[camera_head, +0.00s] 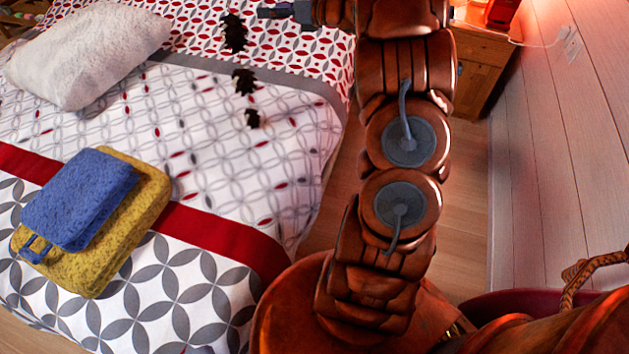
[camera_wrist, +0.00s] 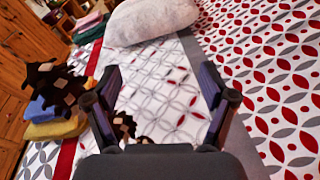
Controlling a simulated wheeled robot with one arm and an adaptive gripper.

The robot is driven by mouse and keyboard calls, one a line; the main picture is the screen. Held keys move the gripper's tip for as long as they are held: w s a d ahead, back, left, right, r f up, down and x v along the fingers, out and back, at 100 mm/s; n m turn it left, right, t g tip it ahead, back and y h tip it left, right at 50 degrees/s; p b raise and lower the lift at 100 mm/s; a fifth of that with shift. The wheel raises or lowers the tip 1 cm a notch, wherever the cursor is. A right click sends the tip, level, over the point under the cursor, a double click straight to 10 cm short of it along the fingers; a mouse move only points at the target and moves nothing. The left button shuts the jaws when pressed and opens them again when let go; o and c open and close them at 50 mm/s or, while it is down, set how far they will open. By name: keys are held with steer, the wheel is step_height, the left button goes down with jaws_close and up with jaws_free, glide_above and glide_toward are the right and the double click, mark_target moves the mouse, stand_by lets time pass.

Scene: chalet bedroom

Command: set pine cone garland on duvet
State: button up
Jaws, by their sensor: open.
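The pine cone garland shows in the head view as a row of dark brown cones (camera_head: 244,80) over the white patterned duvet (camera_head: 215,135). In the wrist view, a large cone (camera_wrist: 48,88) is left of the fingers and a smaller one (camera_wrist: 125,124) shows low, partly behind the left finger. I cannot tell whether every cone touches the duvet. My gripper (camera_wrist: 160,72) is open, with nothing visible gripped between its fingertips. In the head view, my gripper (camera_head: 272,12) is at the top edge, just right of the topmost cone, and partly cut off.
A white pillow (camera_head: 88,52) lies at the bed's upper left. A blue folded towel (camera_head: 80,198) rests on a yellow one (camera_head: 125,225) at lower left. A wooden nightstand (camera_head: 482,65) and plank wall (camera_head: 560,150) are at right. The duvet's middle is mostly clear.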

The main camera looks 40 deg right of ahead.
step_height(320, 180, up, 4)
steer(key=w+d+m+t+h, duration=0.1)
steer(key=w+d+m+h, duration=0.2)
steer(key=m+h, duration=0.4)
steer(key=s+r+m+g+h, duration=0.1)
steer(key=s+m+g+h, duration=0.35)
steer(key=m, duration=0.75)
steer(key=s+a+f+m+g+y, duration=0.1)
steer(key=s+a+f+m+g, duration=0.3)
steer(key=s+a, duration=0.5)
steer(key=s+a+f+m+g+y, duration=0.1)
steer(key=s+a+f+m+g, duration=0.3)
steer(key=s, duration=1.8)
steer(key=s+a+f+m+g+y, duration=0.1)
steer(key=s+a+f+m+g, duration=0.3)
steer(key=s+a+m, duration=0.7)
steer(key=s+a+g, duration=0.1)
steer(key=s+a, duration=0.3)
steer(key=s, duration=0.1)
steer(key=shift+s+a+f+y, duration=0.15)
steer(key=shift+s+a+y, duration=0.05)
steer(key=shift+a+y, duration=0.15)
steer(key=shift+w+g, duration=0.1)
steer(key=shift+g, duration=0.15)
step_height(320, 180, up, 16)
steer(key=w+t+p, duration=0.1)
steer(key=p, duration=1.4)
steer(key=shift+r, duration=0.25)
